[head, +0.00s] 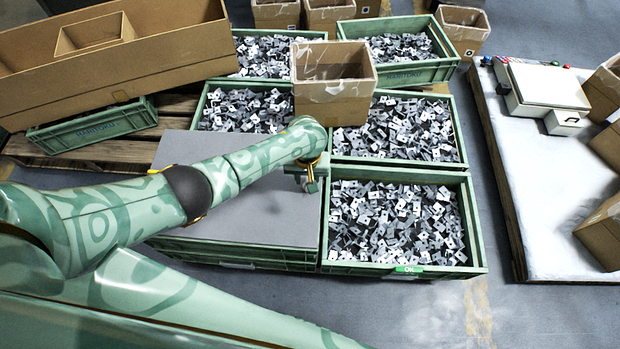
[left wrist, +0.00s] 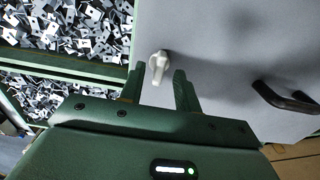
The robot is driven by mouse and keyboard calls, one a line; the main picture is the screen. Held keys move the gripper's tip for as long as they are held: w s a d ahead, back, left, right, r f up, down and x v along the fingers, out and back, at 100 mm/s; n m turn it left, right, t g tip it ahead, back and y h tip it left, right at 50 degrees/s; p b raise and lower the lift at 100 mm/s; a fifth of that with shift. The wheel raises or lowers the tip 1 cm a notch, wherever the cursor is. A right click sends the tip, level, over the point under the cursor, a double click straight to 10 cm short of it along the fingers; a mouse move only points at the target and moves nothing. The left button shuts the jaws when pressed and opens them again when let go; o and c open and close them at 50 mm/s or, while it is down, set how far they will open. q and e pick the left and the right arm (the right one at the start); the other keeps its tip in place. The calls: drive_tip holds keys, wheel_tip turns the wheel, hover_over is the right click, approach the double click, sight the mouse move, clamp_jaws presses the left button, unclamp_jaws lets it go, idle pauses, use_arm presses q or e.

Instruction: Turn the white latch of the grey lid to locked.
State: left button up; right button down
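The grey lid (head: 262,222) lies flat on a green crate in the middle of the head view; it also fills much of the left wrist view (left wrist: 225,35). The white latch (left wrist: 157,68) is a small knob near the lid's edge, its narrow end pointing down and slightly left in the left wrist view. My left gripper (head: 310,184) is over the lid's right edge. Its two fingers are apart (left wrist: 160,74), one on each side of the latch, with visible gaps. In the head view the latch cannot be made out behind the gripper. My right gripper is not in view.
A dark handle (left wrist: 287,98) rises from the lid. Open crates of stamped parts (head: 397,222) stand right beside and behind it. A cardboard box (head: 333,100) sits on the crates behind my gripper. A white-topped table (head: 545,190) stands at the right.

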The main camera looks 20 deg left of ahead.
use_arm(q)
drive_tip(key=shift+f, duration=0.5)
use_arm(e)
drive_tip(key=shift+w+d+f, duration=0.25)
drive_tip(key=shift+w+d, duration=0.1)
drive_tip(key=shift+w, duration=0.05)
use_arm(q)
drive_tip(key=shift+r, duration=0.1)
drive_tip(key=shift+c, duration=0.3)
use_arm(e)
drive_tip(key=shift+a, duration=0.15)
use_arm(q)
clamp_jaws()
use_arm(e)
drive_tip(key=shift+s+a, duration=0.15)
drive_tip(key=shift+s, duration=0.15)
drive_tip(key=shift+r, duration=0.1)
